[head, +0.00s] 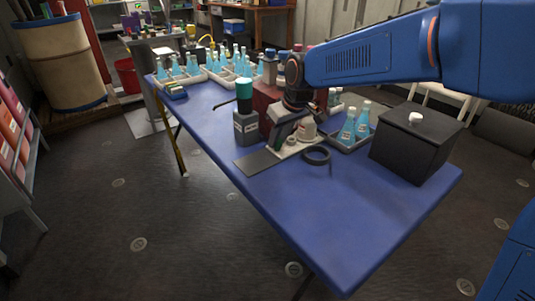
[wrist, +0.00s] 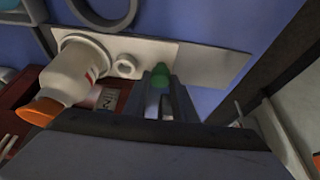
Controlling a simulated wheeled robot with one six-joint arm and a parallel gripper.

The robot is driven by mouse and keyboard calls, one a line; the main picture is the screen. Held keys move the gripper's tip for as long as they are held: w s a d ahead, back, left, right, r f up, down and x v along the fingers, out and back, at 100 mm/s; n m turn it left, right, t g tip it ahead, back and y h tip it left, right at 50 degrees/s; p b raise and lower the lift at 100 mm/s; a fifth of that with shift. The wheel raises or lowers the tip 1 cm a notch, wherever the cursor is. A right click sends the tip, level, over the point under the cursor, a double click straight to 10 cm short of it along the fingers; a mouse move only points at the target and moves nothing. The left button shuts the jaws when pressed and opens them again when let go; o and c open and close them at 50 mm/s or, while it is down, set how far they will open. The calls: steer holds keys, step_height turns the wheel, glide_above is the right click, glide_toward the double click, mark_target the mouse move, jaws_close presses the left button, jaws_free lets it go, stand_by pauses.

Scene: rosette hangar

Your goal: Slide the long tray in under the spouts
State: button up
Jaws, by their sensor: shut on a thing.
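A pale tray-like base (wrist: 145,50) in the wrist view carries a white bottle with an orange cap (wrist: 70,80) and a small white ring. A flat grey plate (wrist: 215,66) adjoins it; the plate also shows in the head view (head: 257,162). I cannot tell whether these are the long tray. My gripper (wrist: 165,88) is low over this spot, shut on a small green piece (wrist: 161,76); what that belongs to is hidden. In the head view my gripper (head: 286,135) is beside the white bottle (head: 306,130). I cannot make out the spouts.
A grey bottle with a teal cap (head: 245,117) stands left of my gripper, before a dark red box (head: 264,97). The blue table's front (head: 340,220) is clear.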

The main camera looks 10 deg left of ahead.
steer(key=shift+w+d, duration=0.65)
steer(key=shift+w, duration=0.15)
steer(key=o, duration=0.8)
steer(key=shift+r, duration=0.1)
steer(key=shift+r, duration=3.4)
